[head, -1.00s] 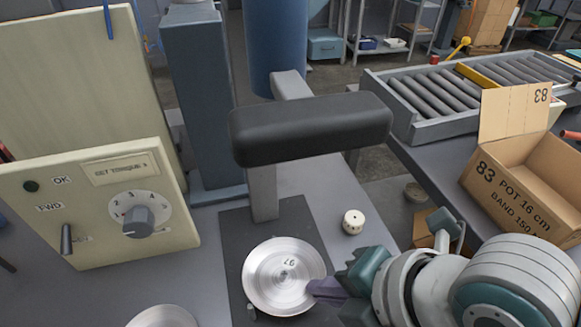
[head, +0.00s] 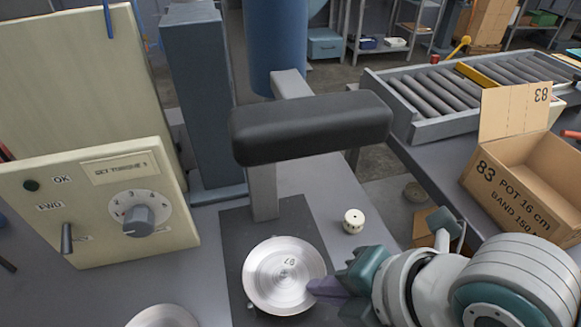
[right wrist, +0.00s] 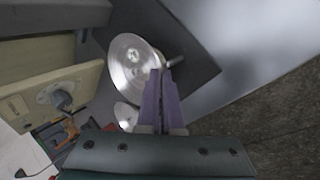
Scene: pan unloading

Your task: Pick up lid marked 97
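The lid marked 97 (head: 285,262) is a round, shiny metal disc with a small label at its middle. It lies over the dark plate (head: 235,222) below the black padded arm. My right gripper (head: 312,287) comes in from the right, with its purple fingertips at the lid's right rim. In the right wrist view, the fingers (right wrist: 161,72) are close together at the edge of the lid (right wrist: 125,62). They look shut on the rim, though the contact is partly hidden. My left gripper is not in view.
A control panel (head: 100,205) with a dial stands at left. The black padded arm (head: 310,127) overhangs behind the lid. A small white cylinder (head: 354,221) stands behind my right gripper. Another metal disc (head: 162,317) shows at the bottom edge. A carton marked 83 (head: 515,205) is at right.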

